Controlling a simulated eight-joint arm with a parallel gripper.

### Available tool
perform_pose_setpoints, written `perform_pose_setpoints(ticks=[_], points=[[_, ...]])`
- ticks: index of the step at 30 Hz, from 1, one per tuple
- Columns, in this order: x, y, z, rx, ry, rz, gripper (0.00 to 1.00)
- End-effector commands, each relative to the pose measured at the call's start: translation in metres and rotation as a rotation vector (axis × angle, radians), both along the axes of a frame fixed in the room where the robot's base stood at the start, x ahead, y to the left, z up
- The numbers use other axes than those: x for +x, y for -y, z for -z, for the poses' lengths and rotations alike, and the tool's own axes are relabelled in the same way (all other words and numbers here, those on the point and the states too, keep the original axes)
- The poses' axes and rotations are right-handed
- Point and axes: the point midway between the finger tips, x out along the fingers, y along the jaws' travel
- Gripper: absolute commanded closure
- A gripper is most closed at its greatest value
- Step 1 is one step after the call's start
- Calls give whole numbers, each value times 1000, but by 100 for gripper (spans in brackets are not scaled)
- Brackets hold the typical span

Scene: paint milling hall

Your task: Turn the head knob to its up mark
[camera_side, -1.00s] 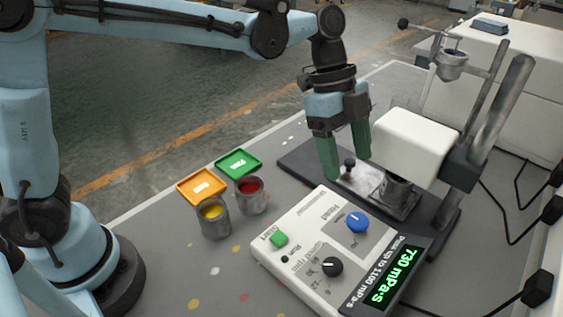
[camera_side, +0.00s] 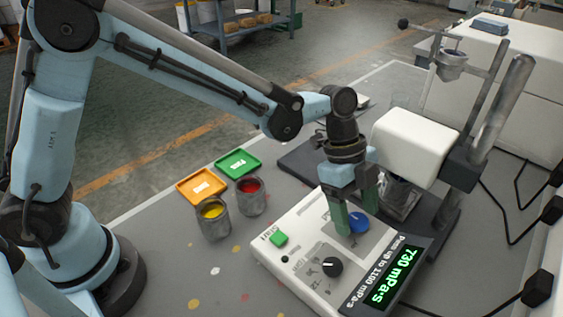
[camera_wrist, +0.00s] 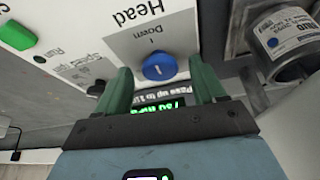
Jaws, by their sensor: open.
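The head knob (camera_side: 357,222) is a round blue knob on the white control box (camera_side: 300,243). In the wrist view the knob (camera_wrist: 159,67) has a white line on its face, with "Head" and "Down" printed beside it. My gripper (camera_side: 357,218) has green fingers and is open, with its fingertips low around the knob in the side view. In the wrist view my gripper (camera_wrist: 162,85) has one finger on each side of the knob, with gaps between. The up mark is hidden. The display (camera_side: 391,275) reads 730 mPa·s.
A black speed knob (camera_side: 332,266) and a green start button (camera_side: 279,239) are on the same box. A stand with a white head (camera_side: 412,138) rises behind. Yellow (camera_side: 212,218) and red (camera_side: 251,196) paint cups stand left, near orange (camera_side: 201,187) and green (camera_side: 239,164) trays.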

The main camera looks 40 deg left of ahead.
Motion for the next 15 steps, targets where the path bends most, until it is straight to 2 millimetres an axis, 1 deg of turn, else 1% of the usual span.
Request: perform_pose_setpoints(ticks=[2,5,13,15], points=[[0,0,0,0,0,0,30],[0,0,0,0,0,0,44],[0,0,0,0,0,0,86],[0,0,0,0,0,-1,86]])
